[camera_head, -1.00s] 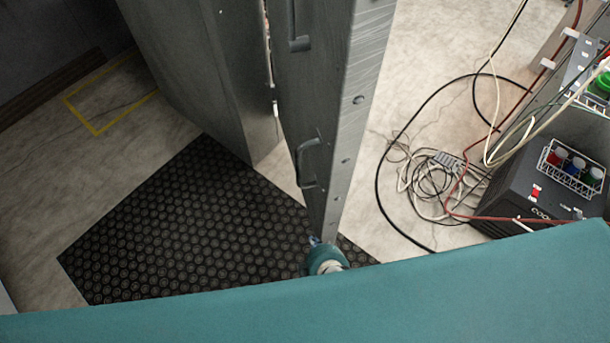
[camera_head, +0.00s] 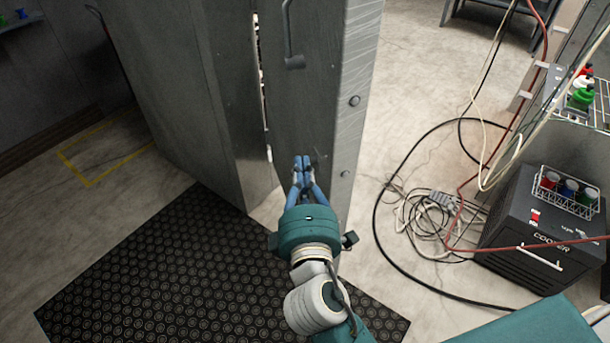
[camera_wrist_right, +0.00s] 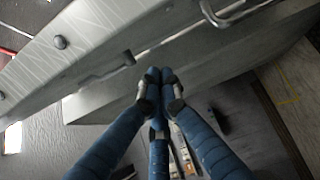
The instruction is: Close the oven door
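The grey metal oven door (camera_head: 325,90) stands open in the head view, with a gap between it and the grey oven body (camera_head: 205,90). An upper bar handle (camera_head: 290,40) shows on its face. My right gripper (camera_head: 302,163) is by the lower part of the door, its blue fingers together and covering most of the lower handle. In the right wrist view the fingertips (camera_wrist_right: 160,76) meet close to the door (camera_wrist_right: 100,35), with nothing visible between them. Contact with the door cannot be told. My left gripper is not in view.
A black studded mat (camera_head: 180,270) lies on the floor in front. At right, tangled cables (camera_head: 430,215) lie near a black cooler (camera_head: 540,235) carrying a wire basket of bottles (camera_head: 568,190). Pale floor is open behind the door.

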